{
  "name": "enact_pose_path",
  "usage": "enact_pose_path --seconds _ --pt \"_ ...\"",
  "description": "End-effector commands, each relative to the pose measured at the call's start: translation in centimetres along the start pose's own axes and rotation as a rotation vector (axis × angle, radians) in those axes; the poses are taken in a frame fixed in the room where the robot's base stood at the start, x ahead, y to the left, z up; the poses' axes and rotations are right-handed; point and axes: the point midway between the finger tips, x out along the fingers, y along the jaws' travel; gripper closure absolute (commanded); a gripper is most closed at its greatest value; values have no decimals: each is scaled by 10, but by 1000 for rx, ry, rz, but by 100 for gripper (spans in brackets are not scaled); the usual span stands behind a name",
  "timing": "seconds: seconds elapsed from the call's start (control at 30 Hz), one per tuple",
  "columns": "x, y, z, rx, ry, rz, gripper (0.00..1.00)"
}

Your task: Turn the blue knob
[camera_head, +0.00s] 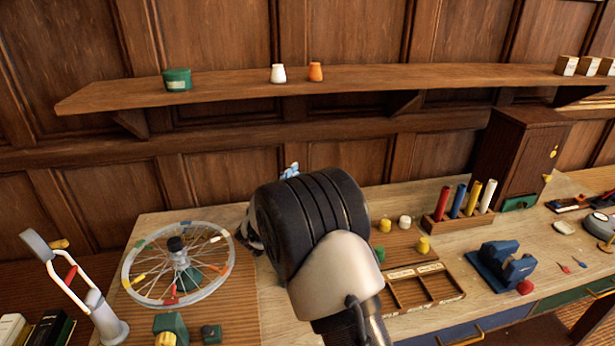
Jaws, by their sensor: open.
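My arm's thick black wrist joint (310,215) and pale link fill the middle of the view over the bench. Only a dark edge that seems to be part of my gripper (248,233) shows at the wrist's left; its fingertips are mostly hidden. A small light-blue piece (291,171) pokes out above the wrist. It may be the blue knob, but I cannot tell its full shape or whether my gripper touches it.
Right of my wrist are small yellow (423,245), white (405,221) and green (380,254) knobs by a divided wooden tray (425,287). A spoked wheel (178,264) stands left. A shelf (350,82) runs above. A blue device (503,266) sits right.

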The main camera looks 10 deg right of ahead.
Motion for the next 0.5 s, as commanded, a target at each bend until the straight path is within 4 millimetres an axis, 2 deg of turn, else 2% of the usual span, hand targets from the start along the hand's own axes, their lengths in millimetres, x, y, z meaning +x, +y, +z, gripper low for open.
enact_pose_path --seconds 0.3,0.5 --pt "-67 -2 0 -2 0 -5 39" --pt "-99 -1 0 -1 0 -4 39"
